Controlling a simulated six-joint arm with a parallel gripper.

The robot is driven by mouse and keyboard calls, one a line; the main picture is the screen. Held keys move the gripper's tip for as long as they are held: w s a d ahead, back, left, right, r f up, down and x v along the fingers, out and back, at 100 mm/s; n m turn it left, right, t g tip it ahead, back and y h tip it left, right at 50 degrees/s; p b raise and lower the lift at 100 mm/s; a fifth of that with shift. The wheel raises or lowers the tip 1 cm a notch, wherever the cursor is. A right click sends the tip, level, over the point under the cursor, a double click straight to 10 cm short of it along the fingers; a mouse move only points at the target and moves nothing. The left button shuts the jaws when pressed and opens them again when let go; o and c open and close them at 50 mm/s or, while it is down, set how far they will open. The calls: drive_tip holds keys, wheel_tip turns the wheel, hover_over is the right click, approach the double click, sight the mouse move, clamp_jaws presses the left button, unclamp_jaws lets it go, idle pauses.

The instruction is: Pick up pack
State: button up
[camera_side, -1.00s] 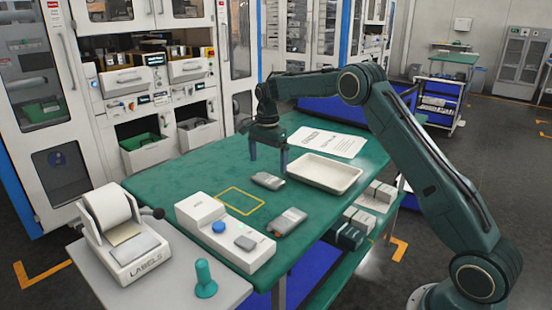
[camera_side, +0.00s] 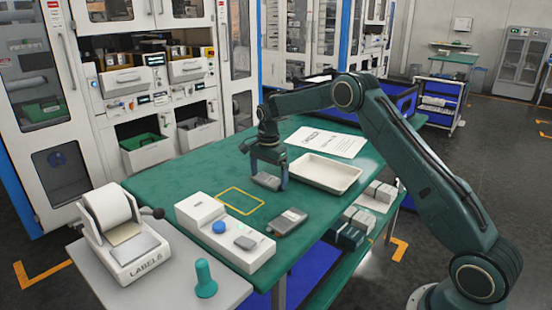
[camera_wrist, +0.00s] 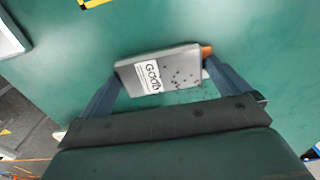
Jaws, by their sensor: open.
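A grey pack (camera_side: 266,181) lies on the green table between the yellow outlined square and the white tray. In the wrist view the pack (camera_wrist: 165,72) shows a white label reading "GOOD", dark specks and an orange end. My gripper (camera_side: 269,176) is low over it, open, with one finger at each end of the pack. In the wrist view the fingers of my gripper (camera_wrist: 162,92) stand on either side of the pack; I cannot tell whether they touch it. A second grey pack (camera_side: 288,222) lies nearer the front, beside the white device.
The white tray (camera_side: 349,188) is just right of my gripper. A paper sheet (camera_side: 326,142) lies behind it. A white device with a blue button (camera_side: 218,227) and a label printer (camera_side: 122,235) stand at front left. The yellow square (camera_side: 259,208) is empty.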

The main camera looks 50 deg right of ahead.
sight(269, 179)
idle(0.4)
drive_tip(key=c, duration=0.7)
drive_tip(key=shift+c, duration=0.2)
drive_tip(key=shift+r, duration=0.2)
wheel_tip(269, 179, up, 20)
drive_tip(key=shift+f, duration=0.15)
idle(0.6)
